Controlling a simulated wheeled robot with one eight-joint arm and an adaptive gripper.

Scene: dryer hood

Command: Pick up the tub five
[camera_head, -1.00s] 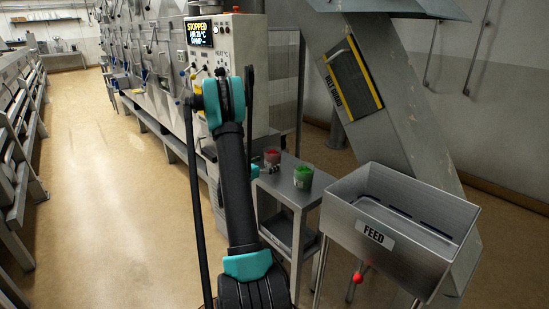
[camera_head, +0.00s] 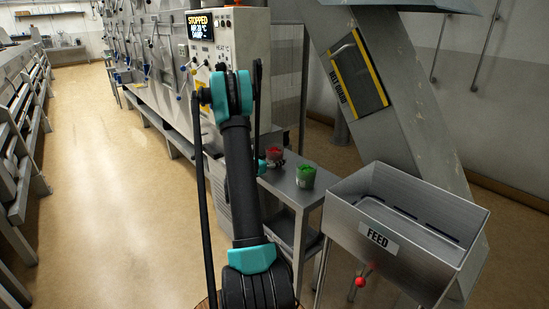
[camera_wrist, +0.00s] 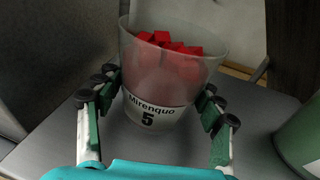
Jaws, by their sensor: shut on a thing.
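Tub five (camera_wrist: 165,75) is a translucent tub of red cubes with a white label reading "Mirenquo 5". It stands upright in the middle of the wrist view, on or just above the grey table (camera_wrist: 60,145). My gripper (camera_wrist: 158,95) has its fingers against both sides of the tub and is shut on it. In the head view the tub (camera_head: 274,156) shows small at the left of the table top, beside my arm. My gripper is mostly hidden there behind the arm.
A green tub (camera_head: 305,176) stands close to the right of tub five; its edge shows in the wrist view (camera_wrist: 302,140). A metal hopper marked FEED (camera_head: 400,225) stands right of the table. The dryer panel (camera_head: 235,50) reads STOPPED. The floor at left is clear.

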